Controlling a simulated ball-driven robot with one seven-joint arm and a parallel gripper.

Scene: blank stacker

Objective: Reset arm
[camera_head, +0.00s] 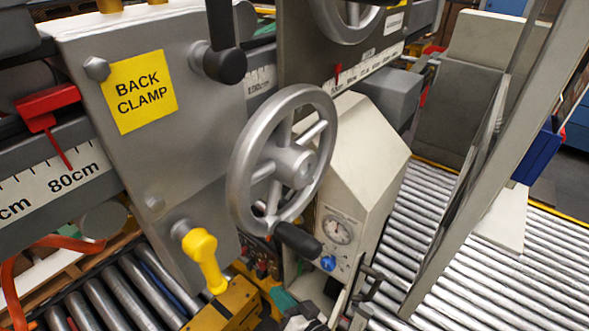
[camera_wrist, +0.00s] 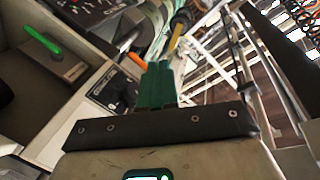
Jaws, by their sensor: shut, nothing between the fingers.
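My gripper shows in the wrist view as two teal fingers (camera_wrist: 158,68) side by side, pressed together with nothing between them. In the head view a small teal part near the bottom middle (camera_head: 283,299) looks like the same fingers, low in front of the machine. The rest of my arm is mostly out of sight there. The fingers appear apart from the large grey handwheel (camera_head: 295,166) and the yellow handle (camera_head: 204,260). No object is held.
A grey plate labelled BACK CLAMP (camera_head: 140,92) stands at the left by a ruler rail (camera_head: 55,187). A pale housing with a gauge (camera_head: 337,230) stands below the wheel. Roller conveyors (camera_head: 500,270) lie right and lower left. A slanted metal post (camera_head: 490,160) crosses the right side.

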